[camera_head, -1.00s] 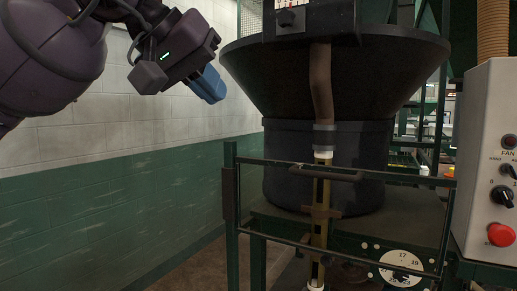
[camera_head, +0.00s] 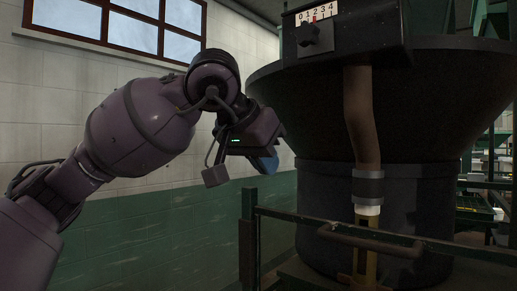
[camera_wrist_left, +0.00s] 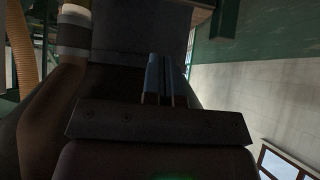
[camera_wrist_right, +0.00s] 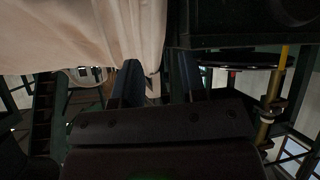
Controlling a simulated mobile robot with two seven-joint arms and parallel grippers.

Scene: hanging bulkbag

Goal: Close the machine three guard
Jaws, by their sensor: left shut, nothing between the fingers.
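A green metal guard frame (camera_head: 290,214) with a brown bar handle (camera_head: 370,242) stands in front of the black machine at lower right of the head view; its lower part is out of frame.
The large black hopper (camera_head: 420,105) with a brown hose (camera_head: 361,115) rises behind the guard. A box with a numbered scale (camera_head: 340,30) hangs over it. A white and green wall (camera_head: 150,225) with a window stands at left, with free room before it.

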